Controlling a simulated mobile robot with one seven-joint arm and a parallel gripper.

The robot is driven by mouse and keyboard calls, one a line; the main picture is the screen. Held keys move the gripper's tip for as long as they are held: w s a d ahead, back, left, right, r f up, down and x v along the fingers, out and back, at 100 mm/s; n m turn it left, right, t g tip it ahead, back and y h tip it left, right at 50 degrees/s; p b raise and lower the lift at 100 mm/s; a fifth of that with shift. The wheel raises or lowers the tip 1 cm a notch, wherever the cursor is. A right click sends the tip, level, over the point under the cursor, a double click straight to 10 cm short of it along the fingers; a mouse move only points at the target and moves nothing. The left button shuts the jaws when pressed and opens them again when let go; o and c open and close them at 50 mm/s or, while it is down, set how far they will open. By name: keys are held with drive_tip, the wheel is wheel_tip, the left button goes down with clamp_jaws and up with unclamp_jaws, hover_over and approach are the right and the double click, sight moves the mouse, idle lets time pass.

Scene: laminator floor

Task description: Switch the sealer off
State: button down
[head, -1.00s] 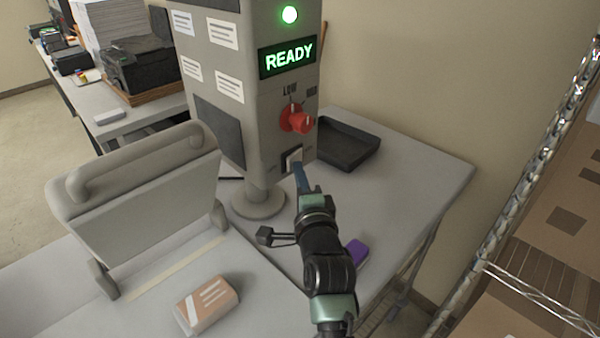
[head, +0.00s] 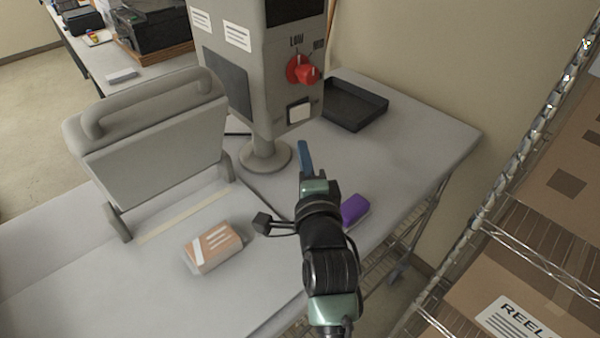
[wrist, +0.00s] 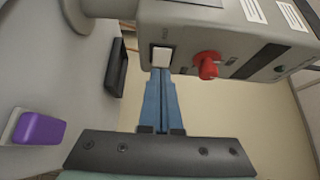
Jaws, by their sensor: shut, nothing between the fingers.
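The sealer's control box (head: 280,60) stands on a post. A white rocker switch (head: 299,112) sits low on its front face, and it also shows in the wrist view (wrist: 161,57). Above it is a red knob (head: 307,73) marked LOW and, partly blurred, a second label. The visible part of the display (head: 293,9) is dark, without green letters; the lamp is cut off in the head view. My gripper (head: 304,145) is shut and empty, its blue fingertips below the switch and apart from it in the head view.
A black tray (head: 353,107) lies right of the post. A purple block (head: 355,209) is beside my arm. A brown-wrapped packet (head: 213,246) and the grey sealing press (head: 155,150) are to the left. A wire shelf with boxes (head: 545,290) stands at the right.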

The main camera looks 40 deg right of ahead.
drive_tip(key=s+a, duration=0.1)
drive_tip(key=s+a+b, duration=0.1)
drive_tip(key=a, duration=0.1)
drive_tip(key=shift+s+a, duration=0.15)
drive_tip(key=shift+s, duration=0.2)
drive_tip(key=shift+s+r, duration=0.1)
drive_tip(key=shift+s, duration=0.05)
drive_tip(key=w+a+r+n+t+y, duration=0.1)
drive_tip(key=a+r+n+t, duration=0.1)
drive_tip(key=a+r+n, duration=0.45)
drive_tip(key=a+r+n+t+y+b, duration=0.1)
drive_tip(key=a+r+n+t, duration=0.2)
drive_tip(key=r, duration=0.7)
drive_tip(key=w+a+r+n+t+y, duration=0.1)
drive_tip(key=a+r+n+t+y, duration=0.15)
drive_tip(key=a+r, duration=0.45)
drive_tip(key=s+a+r+n+t+y, duration=0.2)
drive_tip(key=s+a+r+n, duration=0.2)
drive_tip(key=s+r+n, duration=0.1)
drive_tip(key=s+a+r+n+t+y, duration=0.2)
drive_tip(key=s+a+r+n, duration=0.3)
drive_tip(key=r, duration=0.4)
drive_tip(key=shift+a+r+n+b, duration=0.3)
drive_tip(key=shift+r+n+b, duration=0.05)
drive_tip(key=shift+n, duration=0.55)
